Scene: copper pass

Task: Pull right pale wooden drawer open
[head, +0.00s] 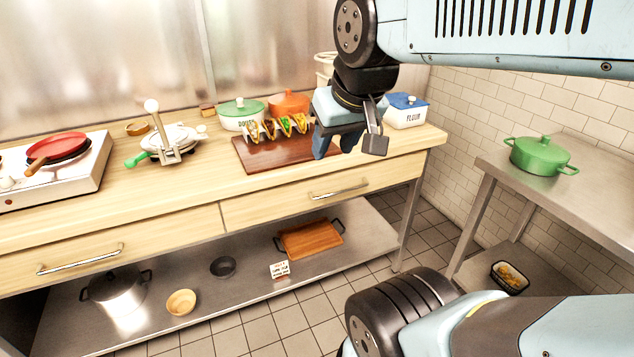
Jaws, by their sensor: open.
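The right pale wooden drawer (275,208) sits under the counter top, its front flush with the front of the drawer beside it. Its metal bar handle (340,192) runs along the right half of the front. My gripper (347,148) hangs over the right part of the counter, above and behind the handle in the picture, and does not touch it. Its jaws are open, with nothing seen between them. The left pale wooden drawer (150,250) is also flush, with its own bar handle (80,259).
On the counter (200,192) stand a taco board (265,162), a green-lidded pot (241,112), a blue-lidded flour box (405,112), a press (172,140) and a stove (60,170). A steel shelf (235,295) below holds pans and bowls. A side table (600,200) carries a green pot (540,155).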

